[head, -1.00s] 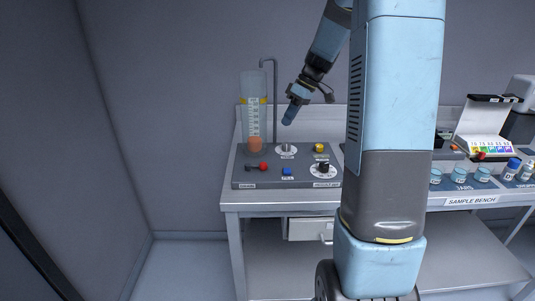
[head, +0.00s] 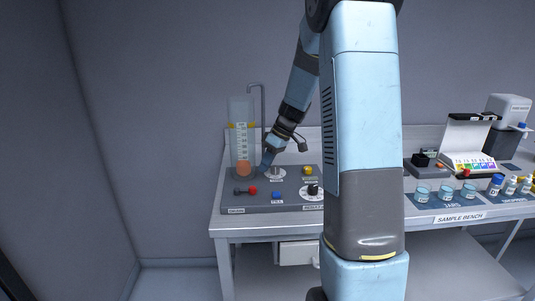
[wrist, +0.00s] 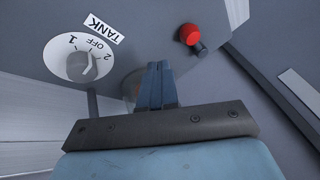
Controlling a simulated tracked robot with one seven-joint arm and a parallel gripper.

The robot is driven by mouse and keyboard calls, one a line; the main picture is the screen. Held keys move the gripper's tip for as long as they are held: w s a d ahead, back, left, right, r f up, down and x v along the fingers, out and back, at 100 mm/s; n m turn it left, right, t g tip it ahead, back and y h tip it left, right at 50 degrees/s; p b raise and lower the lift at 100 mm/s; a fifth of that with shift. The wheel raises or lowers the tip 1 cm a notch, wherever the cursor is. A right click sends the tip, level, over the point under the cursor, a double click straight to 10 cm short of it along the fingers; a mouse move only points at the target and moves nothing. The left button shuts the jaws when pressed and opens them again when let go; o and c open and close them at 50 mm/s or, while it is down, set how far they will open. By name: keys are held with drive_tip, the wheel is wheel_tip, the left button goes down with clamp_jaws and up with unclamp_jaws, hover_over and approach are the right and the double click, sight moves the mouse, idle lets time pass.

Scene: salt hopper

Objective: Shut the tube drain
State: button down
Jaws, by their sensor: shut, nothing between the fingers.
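The clear graduated tube (head: 241,135) stands at the back left of the grey panel, with an orange part at its bottom. The drain lever's red knob (head: 253,190) is in front of the tube, on a dark lever lying sideways to its left. The red knob also shows in the wrist view (wrist: 189,34), above and right of my fingers. My gripper (head: 266,162) points down, just right of the tube's lower end and behind the red knob, apart from it. In the wrist view my gripper (wrist: 155,68) is shut and empty, and hides part of the tube base.
The TANK dial (wrist: 80,65), marked 1, OFF and 2, is close to my gripper. A blue button (head: 278,197), a yellow knob (head: 310,171) and a black dial (head: 312,190) share the panel. A thin pipe (head: 264,105) rises behind. Jars (head: 446,192) stand far right.

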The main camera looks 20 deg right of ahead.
sight(246, 190)
drive_tip(key=shift+s+a+f, duration=0.55)
drive_tip(key=shift+a+f, duration=0.25)
drive_tip(key=shift+s+a+f, duration=0.5)
drive_tip(key=shift+a+f, duration=0.3)
